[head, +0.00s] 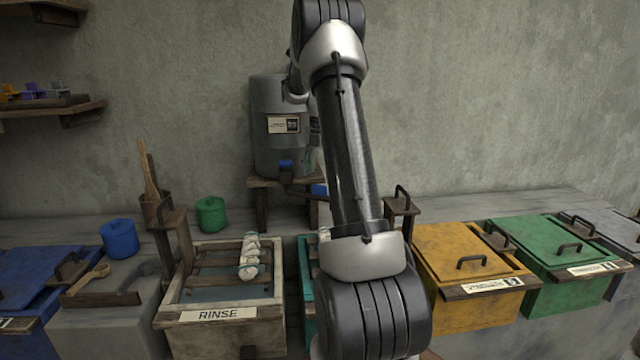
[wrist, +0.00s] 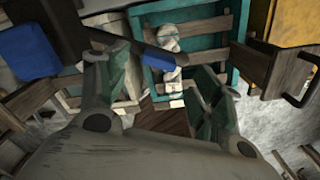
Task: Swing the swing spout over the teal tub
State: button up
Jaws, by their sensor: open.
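The teal tub (wrist: 238,30) shows at the top of the wrist view, with a pale hank across it. In the head view only a strip of the teal tub (head: 305,285) shows beside my arm. A dark bar with a blue band, which looks like the swing spout (wrist: 130,48), runs across the wrist view, its end in front of the teal tub in the picture. My gripper (wrist: 158,68) is open, and the bar's blue part appears between its fingertips. I cannot tell whether they touch. My arm hides the gripper in the head view.
A grey drum (head: 277,105) stands on a wooden stand at the wall. The RINSE tub (head: 222,316) is left of the teal tub. A yellow tub (head: 465,318) and a green tub (head: 560,298), both lidded, are to the right. Wooden posts rise beside the tubs.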

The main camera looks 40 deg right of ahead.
notch_tip(320, 180, up, 6)
jog(key=shift+r, duration=0.1)
dwell(0.6)
